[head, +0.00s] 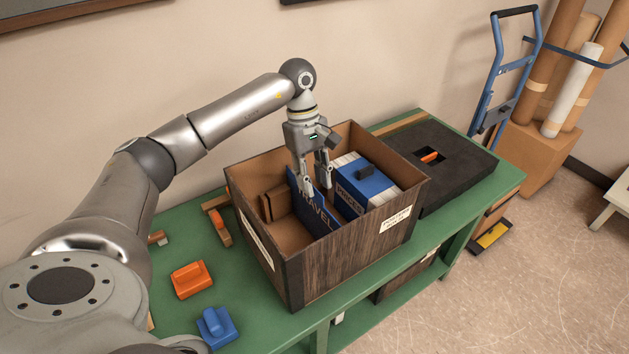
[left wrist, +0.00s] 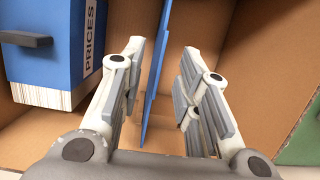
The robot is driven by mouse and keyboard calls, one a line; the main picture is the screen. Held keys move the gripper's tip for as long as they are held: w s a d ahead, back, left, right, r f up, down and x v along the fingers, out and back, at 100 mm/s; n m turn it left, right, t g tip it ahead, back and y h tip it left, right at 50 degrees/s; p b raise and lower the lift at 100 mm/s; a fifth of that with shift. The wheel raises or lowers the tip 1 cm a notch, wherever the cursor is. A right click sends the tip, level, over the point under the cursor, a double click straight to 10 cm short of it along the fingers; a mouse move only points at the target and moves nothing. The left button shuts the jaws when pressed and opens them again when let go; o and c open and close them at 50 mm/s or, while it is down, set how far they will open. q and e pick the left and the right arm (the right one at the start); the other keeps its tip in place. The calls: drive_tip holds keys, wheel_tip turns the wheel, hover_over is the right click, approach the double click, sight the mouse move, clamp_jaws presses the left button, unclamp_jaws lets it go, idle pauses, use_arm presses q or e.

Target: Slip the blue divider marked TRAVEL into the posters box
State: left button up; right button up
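The blue divider (head: 316,215) marked TRAVEL stands on edge inside the wood-grain box (head: 345,262), near its middle, leaning a little. The box carries white labels, too small to read surely. In the left wrist view the divider (left wrist: 157,65) shows nearly edge-on. My left gripper (head: 316,190) reaches down into the box at the divider's upper edge. Its fingers (left wrist: 160,100) are spread on either side of the divider with a gap on both sides. The divider's lower part is hidden by the box wall. My right gripper is not in view.
A blue and white block marked PRICES (head: 376,196) with a black handle sits to the divider's right in the box. A black slab (head: 455,165) with an orange piece lies right of the box. Orange (head: 191,281) and blue (head: 215,327) pieces lie on the green table (head: 262,318).

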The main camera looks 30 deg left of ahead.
use_arm(q)
drive_tip(key=shift+p+v, duration=1.15)
drive_tip(key=shift+v, duration=1.4)
drive_tip(key=shift+f, duration=0.1)
drive_tip(key=v, duration=1.2)
